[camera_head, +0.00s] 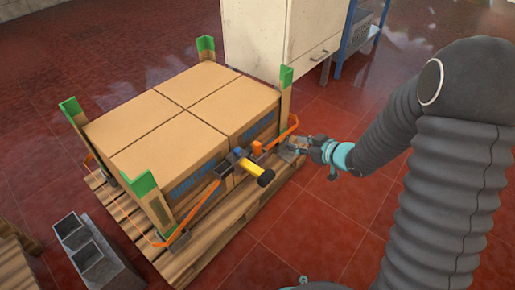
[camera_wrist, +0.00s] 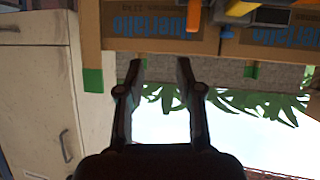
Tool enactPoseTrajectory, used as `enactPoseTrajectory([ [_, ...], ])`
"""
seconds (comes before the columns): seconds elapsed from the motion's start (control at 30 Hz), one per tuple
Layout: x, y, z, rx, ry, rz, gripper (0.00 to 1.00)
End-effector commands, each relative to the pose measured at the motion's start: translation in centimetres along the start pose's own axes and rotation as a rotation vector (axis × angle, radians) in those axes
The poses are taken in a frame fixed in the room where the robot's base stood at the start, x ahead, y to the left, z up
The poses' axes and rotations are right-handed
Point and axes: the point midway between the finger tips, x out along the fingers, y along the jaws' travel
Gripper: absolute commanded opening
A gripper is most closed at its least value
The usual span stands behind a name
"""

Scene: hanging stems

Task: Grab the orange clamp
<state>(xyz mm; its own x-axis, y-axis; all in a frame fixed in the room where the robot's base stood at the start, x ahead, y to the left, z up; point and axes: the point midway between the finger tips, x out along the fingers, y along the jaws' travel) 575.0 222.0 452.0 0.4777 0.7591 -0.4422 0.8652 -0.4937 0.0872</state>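A small upright orange piece, which looks like the orange clamp (camera_head: 257,148), sits at the near side of the strapped boxes in the head view, beside a black-and-yellow tool-like part (camera_head: 264,177). In the wrist view an orange part (camera_wrist: 240,8) shows at the top edge, cut off by the frame; I cannot tell for sure that it is the same piece. My gripper (camera_head: 294,146) is to the right of the orange piece, apart from it, near the pallet's right corner. In the wrist view its two fingers (camera_wrist: 157,72) are spread with nothing between them.
Cardboard boxes (camera_head: 178,118) stand on a wooden pallet (camera_head: 205,244), with green-topped corner posts (camera_head: 145,186) and an orange strap (camera_head: 207,207). Grey hollow blocks (camera_head: 92,256) lie at lower left. A white cabinet (camera_head: 281,40) stands behind.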

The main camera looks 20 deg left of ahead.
Motion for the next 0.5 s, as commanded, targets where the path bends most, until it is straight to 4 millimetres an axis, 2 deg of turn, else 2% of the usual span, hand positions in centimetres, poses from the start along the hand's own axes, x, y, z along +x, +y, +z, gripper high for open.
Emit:
enactPoseTrajectory([
  [0.1, 1.2, -2.1, 0.6, 0.018, 0.042, -0.095, 0.35],
  [0.2, 1.7, -3.1, 0.8, 0.026, 0.064, -0.138, 0.35],
  [0.37, 3.3, -3.8, 0.8, 0.027, 0.073, -0.158, 0.35],
  [0.5, 5.8, -4.2, 0.6, 0.026, 0.074, -0.157, 0.35],
])
